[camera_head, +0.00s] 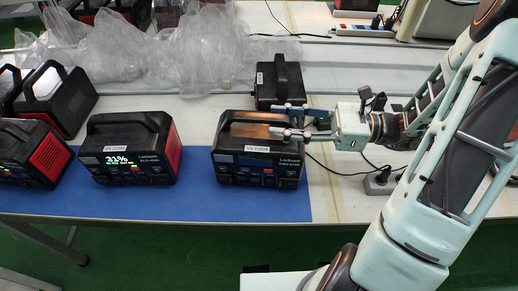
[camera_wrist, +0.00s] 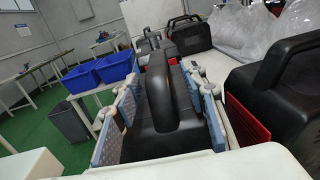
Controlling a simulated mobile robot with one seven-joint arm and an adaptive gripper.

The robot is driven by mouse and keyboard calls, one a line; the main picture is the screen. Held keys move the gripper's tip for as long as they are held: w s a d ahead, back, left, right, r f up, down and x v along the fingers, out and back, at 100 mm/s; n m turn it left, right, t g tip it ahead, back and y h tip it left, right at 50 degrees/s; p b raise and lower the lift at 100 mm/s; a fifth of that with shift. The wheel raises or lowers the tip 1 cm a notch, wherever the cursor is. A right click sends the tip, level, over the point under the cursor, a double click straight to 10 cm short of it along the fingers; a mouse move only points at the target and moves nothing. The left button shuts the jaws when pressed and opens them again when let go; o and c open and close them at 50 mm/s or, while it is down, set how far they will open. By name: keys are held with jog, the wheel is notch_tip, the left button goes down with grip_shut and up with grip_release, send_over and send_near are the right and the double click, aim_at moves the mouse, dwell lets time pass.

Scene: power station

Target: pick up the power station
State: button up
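The black power station (camera_head: 257,166) with a top handle stands upright near the right end of the blue mat (camera_head: 220,208). Its white label reads SN and a number too small to read surely. My gripper (camera_head: 283,121) reaches in from the right at the height of its handle. In the wrist view the handle (camera_wrist: 159,88) runs between the two blue-grey finger pads of my gripper (camera_wrist: 160,112). Gaps show on both sides, so the fingers are open and not closed on it. The power station's far side is hidden.
Another black power station (camera_head: 279,84) stands just behind. One with a lit 31% display (camera_head: 130,152) stands to the left, and more stand at far left. Clear plastic wrap (camera_head: 170,55) lies behind. A cable and power strip (camera_head: 380,184) lie at right.

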aim_at(259, 120)
jog(key=a, duration=0.5)
jog(key=shift+w+a+r+b, duration=0.1)
jog(key=shift+w+r+b, duration=0.05)
jog(key=shift+w+b, duration=0.15)
jog(key=shift+c, duration=0.2)
grip_shut()
jog(key=shift+r, duration=0.2)
